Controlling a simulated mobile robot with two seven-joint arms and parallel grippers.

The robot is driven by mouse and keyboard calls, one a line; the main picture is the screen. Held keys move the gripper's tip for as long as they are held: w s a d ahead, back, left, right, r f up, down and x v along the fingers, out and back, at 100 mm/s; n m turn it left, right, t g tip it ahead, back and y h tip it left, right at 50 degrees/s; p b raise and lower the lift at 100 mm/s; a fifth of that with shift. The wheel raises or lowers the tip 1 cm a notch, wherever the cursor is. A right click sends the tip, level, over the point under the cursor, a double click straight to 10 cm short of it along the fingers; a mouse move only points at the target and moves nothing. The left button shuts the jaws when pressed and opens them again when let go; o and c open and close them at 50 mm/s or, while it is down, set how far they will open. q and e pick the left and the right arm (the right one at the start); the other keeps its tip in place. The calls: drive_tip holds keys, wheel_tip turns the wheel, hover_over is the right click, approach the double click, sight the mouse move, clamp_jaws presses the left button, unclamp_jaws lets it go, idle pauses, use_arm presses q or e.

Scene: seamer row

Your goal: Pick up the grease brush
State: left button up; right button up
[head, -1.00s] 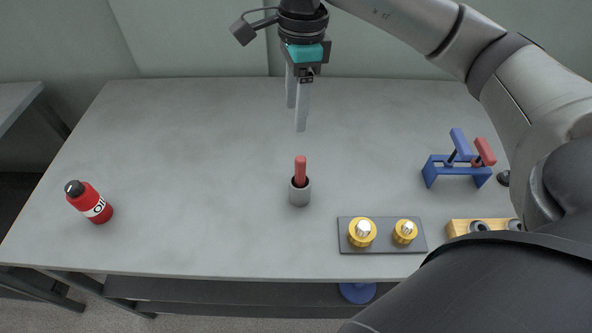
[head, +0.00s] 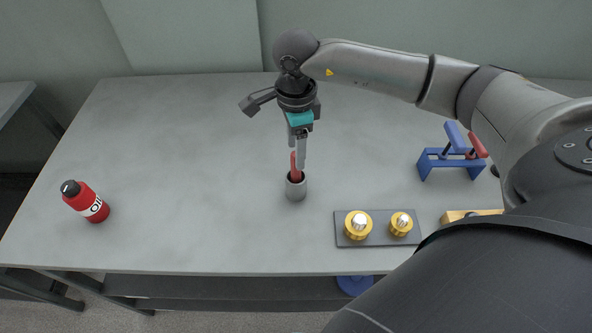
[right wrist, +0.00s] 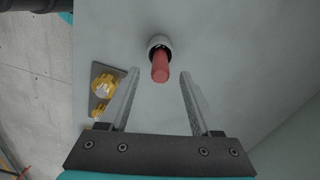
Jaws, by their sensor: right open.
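The grease brush (head: 294,171) stands in a small grey cup (head: 296,190) on the table, with its red handle up. In the right wrist view the red handle (right wrist: 160,68) points toward the camera from the cup (right wrist: 159,42). My right gripper (head: 300,160) is just above the cup, close to the handle. In the right wrist view its two fingers (right wrist: 157,88) are open and apart, with the handle in line with the gap, ahead of the fingertips. Nothing is between the finger pads. In the head view a finger partly covers the handle. My left gripper is not in view.
A dark plate (head: 378,239) with two gold fittings lies to the right of the cup. A blue stand (head: 437,164) with blue and red handles is farther right. The left middle is clear.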

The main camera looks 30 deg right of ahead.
sight(296, 175)
wheel_tip(296, 175, down, 2)
drive_tip(key=shift+f, duration=0.1)
clamp_jaws()
idle(0.5)
